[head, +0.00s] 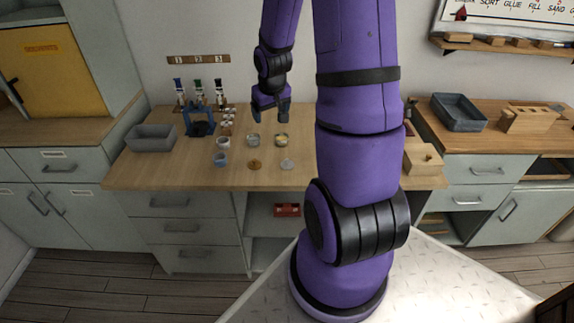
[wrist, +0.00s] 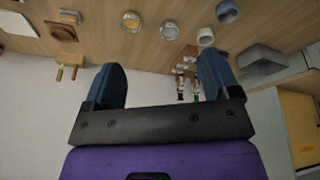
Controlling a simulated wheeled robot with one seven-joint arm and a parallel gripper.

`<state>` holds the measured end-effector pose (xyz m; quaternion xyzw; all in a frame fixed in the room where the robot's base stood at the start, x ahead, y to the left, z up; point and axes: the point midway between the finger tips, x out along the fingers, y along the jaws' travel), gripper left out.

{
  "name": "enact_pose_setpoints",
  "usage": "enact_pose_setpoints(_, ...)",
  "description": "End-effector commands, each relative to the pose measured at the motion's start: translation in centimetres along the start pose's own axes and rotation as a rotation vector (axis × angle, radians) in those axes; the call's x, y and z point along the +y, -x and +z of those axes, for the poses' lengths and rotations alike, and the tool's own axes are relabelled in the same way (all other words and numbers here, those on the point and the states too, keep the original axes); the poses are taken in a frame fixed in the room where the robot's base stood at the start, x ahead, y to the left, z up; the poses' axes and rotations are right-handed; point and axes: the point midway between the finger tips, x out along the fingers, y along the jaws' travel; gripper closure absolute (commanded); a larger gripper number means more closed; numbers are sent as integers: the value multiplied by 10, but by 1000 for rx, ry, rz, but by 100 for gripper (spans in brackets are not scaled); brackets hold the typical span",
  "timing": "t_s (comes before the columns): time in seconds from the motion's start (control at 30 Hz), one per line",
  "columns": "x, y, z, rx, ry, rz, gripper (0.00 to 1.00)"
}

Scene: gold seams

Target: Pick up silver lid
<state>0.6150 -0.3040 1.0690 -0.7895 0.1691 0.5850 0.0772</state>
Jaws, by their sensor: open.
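The silver lid (head: 287,164) is a small pale grey disc. It lies flat near the front of the wooden workbench (head: 180,178), right of a copper-coloured lid (head: 254,165). My gripper (head: 271,117) is open and empty, in the air toward the back of the bench, behind the lid and the jars in the head view. Its two blue fingers also show in the wrist view (wrist: 161,72), spread wide with nothing between them. I cannot make out the silver lid in the wrist view.
Behind the lids stand a jar with silvery contents (head: 253,140), a jar with golden contents (head: 281,140) and a white cup (head: 223,143). A blue cup (head: 221,160) is left of the lids. A grey bin (head: 151,138) and blue rack (head: 199,122) stand farther left.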

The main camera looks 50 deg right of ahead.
Motion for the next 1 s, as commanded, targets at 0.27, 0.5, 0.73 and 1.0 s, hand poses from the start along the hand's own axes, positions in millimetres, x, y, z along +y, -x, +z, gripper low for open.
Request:
enact_pose_setpoints(0.27, 44, -94, 27, -38, -84, -25, 18)
enact_pose_setpoints(0.5, 58, -131, 43, -44, -119, -41, 18)
enact_pose_setpoints(0.73, 58, -154, 46, -45, -122, -45, 18)
enact_pose_setpoints(1.0, 57, -185, 47, -44, -122, -44, 18)
